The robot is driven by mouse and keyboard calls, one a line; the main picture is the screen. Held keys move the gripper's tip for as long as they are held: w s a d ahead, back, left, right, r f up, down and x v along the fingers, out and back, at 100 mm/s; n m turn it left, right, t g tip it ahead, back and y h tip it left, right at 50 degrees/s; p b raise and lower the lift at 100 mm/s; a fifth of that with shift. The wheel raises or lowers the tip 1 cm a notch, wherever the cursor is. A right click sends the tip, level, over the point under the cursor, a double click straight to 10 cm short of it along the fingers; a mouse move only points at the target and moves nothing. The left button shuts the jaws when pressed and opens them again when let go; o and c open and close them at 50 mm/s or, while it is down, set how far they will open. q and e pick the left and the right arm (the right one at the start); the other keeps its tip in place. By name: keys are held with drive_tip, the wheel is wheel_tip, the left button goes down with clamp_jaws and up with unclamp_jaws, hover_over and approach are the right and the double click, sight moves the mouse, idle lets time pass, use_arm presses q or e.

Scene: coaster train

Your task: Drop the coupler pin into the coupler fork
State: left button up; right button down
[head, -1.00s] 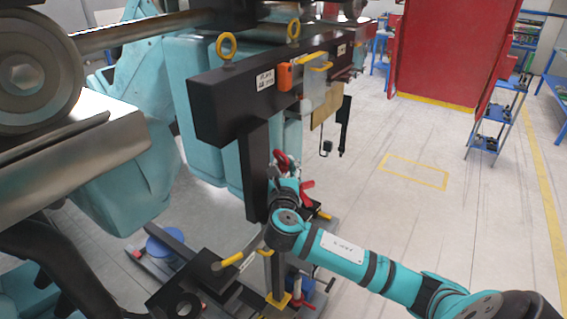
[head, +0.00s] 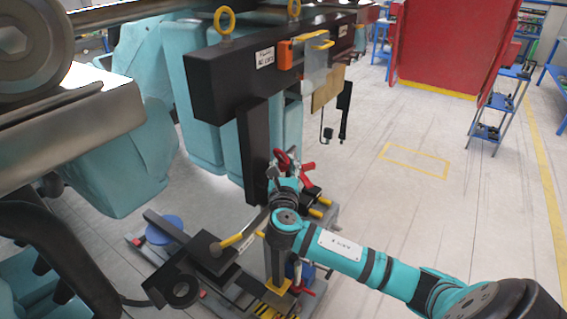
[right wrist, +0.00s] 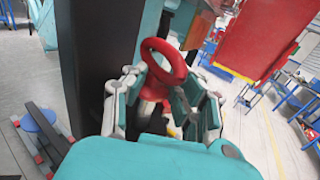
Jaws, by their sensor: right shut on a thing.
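The coupler pin, topped by a red ring (head: 282,160), is in my right gripper (head: 285,180). In the right wrist view the red ring (right wrist: 163,62) stands up between the fingers of the right gripper (right wrist: 165,95), which is shut on the pin's red shank. The pin's lower end is hidden by the gripper and wrist. The gripper is beside the black upright post (head: 252,150), on its right. Black coupler parts (head: 207,250), with a round eye in front, lie low to the left of the gripper; I cannot tell the fork from them. My left gripper is not in view.
A black beam (head: 250,75) with yellow lifting eyes hangs over the post. A yellow-handled lever (head: 235,240) and a low stand (head: 278,284) are below the gripper. Open floor (head: 400,200) lies to the right, before a red panel (head: 440,45) and a blue cart (head: 492,118).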

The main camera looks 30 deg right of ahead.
drive_tip(key=shift+f+b, duration=1.1)
drive_tip(key=shift+f, duration=1.05)
drive_tip(key=c, duration=0.9)
unclamp_jaws()
drive_tip(key=v, duration=1.2)
drive_tip(key=shift+f, duration=0.1)
